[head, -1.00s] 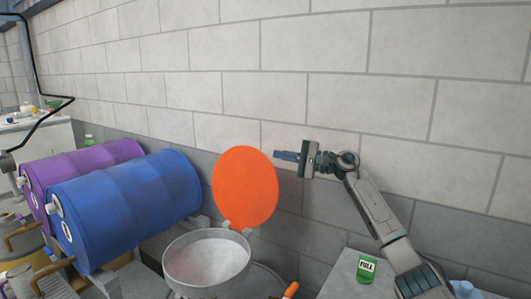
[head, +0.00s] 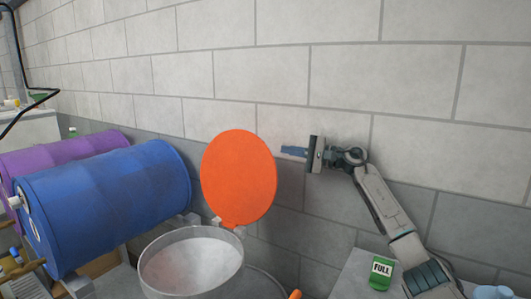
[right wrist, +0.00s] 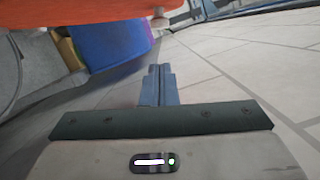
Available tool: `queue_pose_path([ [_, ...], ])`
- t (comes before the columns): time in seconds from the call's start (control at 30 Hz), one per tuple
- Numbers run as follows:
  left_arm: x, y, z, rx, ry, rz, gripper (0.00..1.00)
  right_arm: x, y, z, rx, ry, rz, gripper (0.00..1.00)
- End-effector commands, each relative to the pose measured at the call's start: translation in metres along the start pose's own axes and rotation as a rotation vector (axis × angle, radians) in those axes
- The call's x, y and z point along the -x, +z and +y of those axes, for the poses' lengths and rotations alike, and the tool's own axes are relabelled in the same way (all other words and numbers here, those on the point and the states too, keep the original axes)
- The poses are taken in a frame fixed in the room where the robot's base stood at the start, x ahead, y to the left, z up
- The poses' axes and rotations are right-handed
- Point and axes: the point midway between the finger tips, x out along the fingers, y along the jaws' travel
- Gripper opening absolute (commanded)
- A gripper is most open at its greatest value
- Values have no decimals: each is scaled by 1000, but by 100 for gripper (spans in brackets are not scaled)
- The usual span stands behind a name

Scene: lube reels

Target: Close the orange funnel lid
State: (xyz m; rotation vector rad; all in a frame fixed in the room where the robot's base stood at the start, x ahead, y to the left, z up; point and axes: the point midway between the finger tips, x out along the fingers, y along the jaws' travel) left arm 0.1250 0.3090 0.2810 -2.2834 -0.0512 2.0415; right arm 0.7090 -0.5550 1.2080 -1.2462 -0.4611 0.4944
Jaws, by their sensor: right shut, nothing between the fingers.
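The orange funnel lid (head: 239,178) stands upright, open, hinged at the back rim of the round grey funnel (head: 190,262). The funnel's wide mouth is uncovered. My right gripper (head: 292,151) is shut and empty, just right of the lid's upper right edge, with its fingers pointing left. A small gap seems to lie between the fingertips and the lid, though depth is hard to tell. In the right wrist view, the closed fingers (right wrist: 159,85) show at the centre and the lid (right wrist: 75,12) fills the top left. My left gripper is not in view.
A blue drum (head: 105,208) and a purple drum (head: 62,153) lie on their sides at the left. A block wall (head: 330,75) runs behind everything.

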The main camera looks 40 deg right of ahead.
Motion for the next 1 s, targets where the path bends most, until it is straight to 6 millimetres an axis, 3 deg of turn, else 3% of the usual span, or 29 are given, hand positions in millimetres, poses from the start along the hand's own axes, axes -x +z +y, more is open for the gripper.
queue_pose_path([
  [0.27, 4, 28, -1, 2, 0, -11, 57, -27, 2, -4, -3, -2, -4, 0],
  [0.6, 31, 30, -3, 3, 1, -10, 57, -85, 2, -4, -2, -3, -2, 0],
  [1.0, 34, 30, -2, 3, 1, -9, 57, -99, 0, 0, 0, 0, -1, 0],
])
